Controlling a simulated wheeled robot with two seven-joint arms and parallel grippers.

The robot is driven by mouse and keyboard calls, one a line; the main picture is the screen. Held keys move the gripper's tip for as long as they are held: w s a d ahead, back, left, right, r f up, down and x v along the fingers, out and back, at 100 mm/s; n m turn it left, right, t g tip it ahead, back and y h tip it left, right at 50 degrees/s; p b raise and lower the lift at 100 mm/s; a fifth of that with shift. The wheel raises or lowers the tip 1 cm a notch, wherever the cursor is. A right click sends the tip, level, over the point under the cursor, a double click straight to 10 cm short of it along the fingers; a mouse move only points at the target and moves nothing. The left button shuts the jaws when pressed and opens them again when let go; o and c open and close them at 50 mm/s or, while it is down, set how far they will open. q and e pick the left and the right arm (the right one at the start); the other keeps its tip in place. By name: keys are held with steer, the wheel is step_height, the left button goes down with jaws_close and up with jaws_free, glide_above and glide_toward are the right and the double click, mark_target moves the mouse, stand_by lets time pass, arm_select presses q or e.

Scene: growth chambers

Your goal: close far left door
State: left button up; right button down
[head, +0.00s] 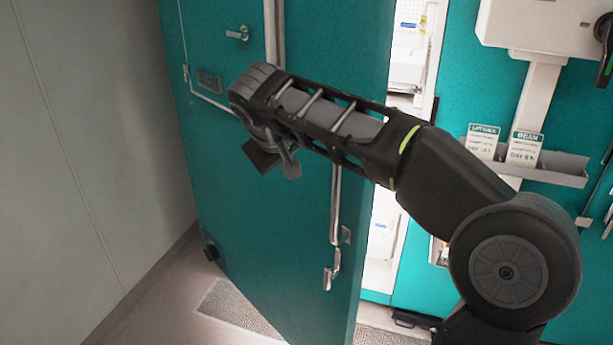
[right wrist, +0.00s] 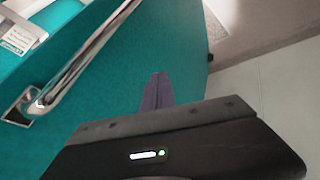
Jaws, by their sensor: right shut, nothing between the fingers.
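The far left door (head: 285,225) is a tall teal panel standing partly open, with a gap along its right edge showing a bright interior. A long vertical metal handle bar (head: 335,205) runs down its face; a metal bar handle also shows at the left of the right wrist view (right wrist: 92,60). My right arm crosses in front of the door from the right. My right gripper (head: 272,162) is shut and empty in front of the door's upper middle. In the right wrist view its fingers (right wrist: 157,92) overlap the teal panel; contact cannot be told. My left gripper is out of view.
A grey wall (head: 80,150) stands at the left, close to the door. A floor grate (head: 235,308) lies below the door. To the right are white shelving (head: 408,75), a teal panel with a sign rack (head: 550,165), and a white box (head: 545,25).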

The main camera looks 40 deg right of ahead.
steer(key=p, duration=0.1)
glide_toward(309, 183)
step_height(309, 183, down, 4)
steer(key=w+a, duration=0.1)
steer(key=a, duration=0.1)
steer(key=d+p, duration=0.1)
steer(key=d, duration=0.1)
steer(key=w+d, duration=0.1)
steer(key=d, duration=0.1)
steer(key=shift+p, duration=0.35)
steer(key=shift+s, duration=0.1)
